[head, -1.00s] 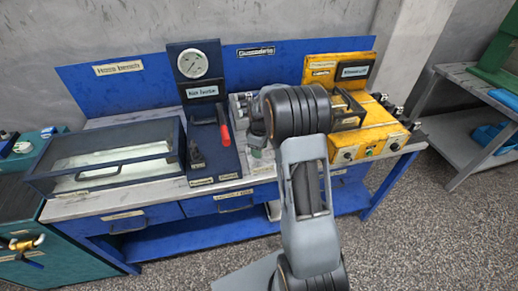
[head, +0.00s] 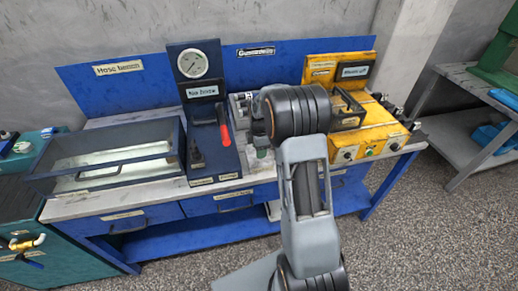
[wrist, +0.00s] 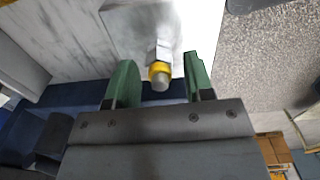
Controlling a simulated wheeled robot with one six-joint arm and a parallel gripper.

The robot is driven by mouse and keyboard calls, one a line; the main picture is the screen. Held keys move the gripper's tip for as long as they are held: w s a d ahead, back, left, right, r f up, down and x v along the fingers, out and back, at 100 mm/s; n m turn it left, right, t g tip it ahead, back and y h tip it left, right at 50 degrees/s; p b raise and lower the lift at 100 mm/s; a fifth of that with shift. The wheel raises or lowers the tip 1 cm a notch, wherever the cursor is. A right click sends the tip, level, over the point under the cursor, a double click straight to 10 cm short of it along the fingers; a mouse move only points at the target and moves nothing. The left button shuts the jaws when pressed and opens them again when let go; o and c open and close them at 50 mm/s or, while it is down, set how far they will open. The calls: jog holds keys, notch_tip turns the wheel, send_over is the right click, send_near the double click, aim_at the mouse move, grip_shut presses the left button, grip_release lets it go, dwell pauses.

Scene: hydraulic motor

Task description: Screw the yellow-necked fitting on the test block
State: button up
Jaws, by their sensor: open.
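The yellow-necked fitting (wrist: 160,70) shows in the wrist view, with a silver hex body, a yellow ring and a grey round end. It lies between the two green fingers of my gripper (wrist: 160,82), with gaps on both sides. My gripper is open and holds nothing. Behind the fitting is a pale smooth block or plate (wrist: 125,22); I cannot tell whether it is the test block or whether the fitting is threaded into it. In the head view my arm hides the fitting and most of the gripper.
The workbench (head: 160,205) holds a dark glass-sided box (head: 60,180) at left, a gauge panel (head: 193,62) with a red-handled lever (head: 224,128), and a yellow unit (head: 375,140) at right. These stand close around my arm. The floor (head: 430,235) in front is clear.

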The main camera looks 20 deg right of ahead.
grip_shut()
jog(key=m, duration=0.4)
jog(key=shift+c, duration=0.6)
grip_release()
jog(key=shift+r, duration=0.15)
jog(key=shift+r+p, duration=1.25)
jog(key=shift+r, duration=0.4)
jog(key=shift+o, duration=0.3)
jog(key=o, duration=0.5)
